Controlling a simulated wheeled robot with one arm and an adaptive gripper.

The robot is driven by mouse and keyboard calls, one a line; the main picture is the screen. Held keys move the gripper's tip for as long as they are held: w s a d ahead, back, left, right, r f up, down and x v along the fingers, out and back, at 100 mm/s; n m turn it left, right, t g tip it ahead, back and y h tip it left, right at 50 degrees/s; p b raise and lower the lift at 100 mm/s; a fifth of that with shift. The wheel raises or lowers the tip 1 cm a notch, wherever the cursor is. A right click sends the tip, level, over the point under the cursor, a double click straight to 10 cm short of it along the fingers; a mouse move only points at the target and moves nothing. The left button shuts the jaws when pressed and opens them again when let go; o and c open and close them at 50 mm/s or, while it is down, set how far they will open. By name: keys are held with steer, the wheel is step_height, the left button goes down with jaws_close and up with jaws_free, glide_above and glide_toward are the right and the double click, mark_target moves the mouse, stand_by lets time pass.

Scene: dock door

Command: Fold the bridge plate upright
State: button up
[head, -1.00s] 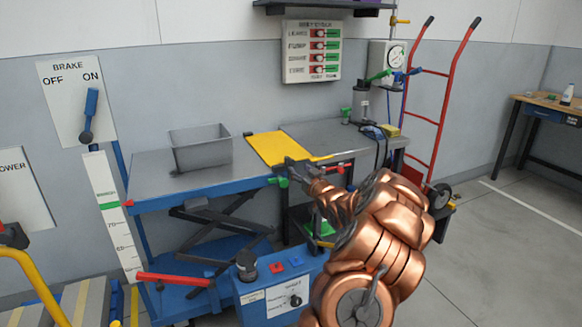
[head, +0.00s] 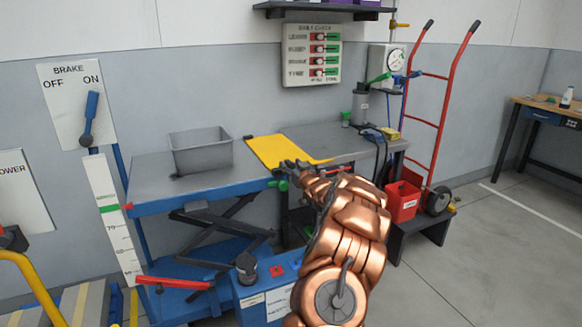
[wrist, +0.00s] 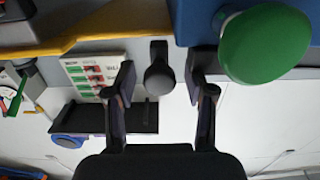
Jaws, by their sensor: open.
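The yellow bridge plate (head: 270,150) lies flat across the gap between the blue lift table (head: 150,172) and the grey bench (head: 325,133). A small black knob (head: 247,137) is at its far left corner. My gripper (head: 288,168) is open at the plate's near edge, beside a green knob (head: 281,185). In the wrist view the yellow edge (wrist: 75,42) runs along the upper left. A dark round knob (wrist: 159,76) shows between my open fingers (wrist: 165,92), apart from both. The green knob (wrist: 266,44) is large at upper right. My arm hides part of the bench front.
A grey bin (head: 201,152) stands on the lift table. A bottle-like grey cylinder (head: 360,106) and small items are on the bench. A red bin (head: 402,203) and a red hand truck (head: 440,115) stand right. A blue control box (head: 268,297) is in front.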

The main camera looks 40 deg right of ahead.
jaws_close()
stand_by(0.4)
